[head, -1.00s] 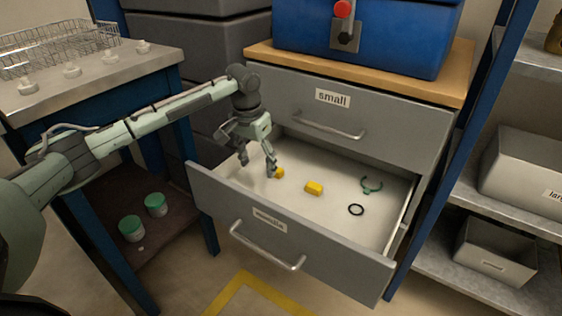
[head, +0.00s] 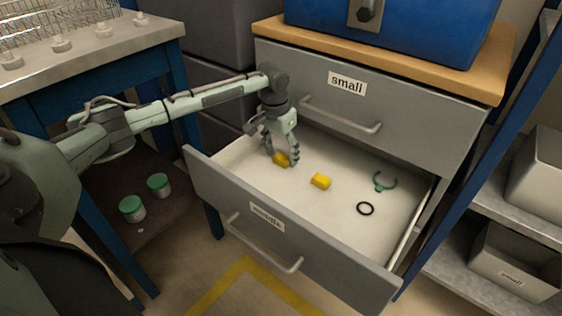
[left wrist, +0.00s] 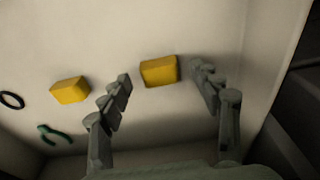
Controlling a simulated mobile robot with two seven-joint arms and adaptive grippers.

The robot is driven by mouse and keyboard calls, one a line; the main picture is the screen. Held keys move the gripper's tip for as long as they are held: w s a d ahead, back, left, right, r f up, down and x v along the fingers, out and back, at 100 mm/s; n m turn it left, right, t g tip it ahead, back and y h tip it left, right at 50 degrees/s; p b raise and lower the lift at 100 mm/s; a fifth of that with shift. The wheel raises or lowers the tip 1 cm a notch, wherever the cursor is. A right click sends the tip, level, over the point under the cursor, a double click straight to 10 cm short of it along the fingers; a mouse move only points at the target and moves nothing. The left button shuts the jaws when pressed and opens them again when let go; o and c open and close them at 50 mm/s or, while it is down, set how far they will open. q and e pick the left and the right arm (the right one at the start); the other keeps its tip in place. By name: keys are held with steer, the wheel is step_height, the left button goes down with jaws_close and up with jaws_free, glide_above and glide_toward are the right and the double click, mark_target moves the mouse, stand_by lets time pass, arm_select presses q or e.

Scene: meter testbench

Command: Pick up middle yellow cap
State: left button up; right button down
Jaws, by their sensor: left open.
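Two yellow caps lie on the floor of the open middle drawer (head: 232,192). One yellow cap (head: 281,160) is at my left gripper (head: 284,160). The other yellow cap (head: 320,181) lies to its right, clear of the gripper. In the left wrist view, the near cap (left wrist: 159,71) sits between the lines of the two spread fingers, just ahead of the fingertips. The second cap (left wrist: 70,90) lies left of the fingers. My left gripper is open, pointing down into the drawer, with nothing held. My right gripper is not seen.
The shut small drawer (head: 345,110) is above. Drawer walls surround the caps. A table (head: 110,45) stands left, a shelf (head: 490,204) right.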

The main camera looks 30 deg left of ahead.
arm_select(q)
steer(key=shift+f, duration=0.2)
steer(key=c, duration=0.8)
steer(key=shift+r, duration=0.1)
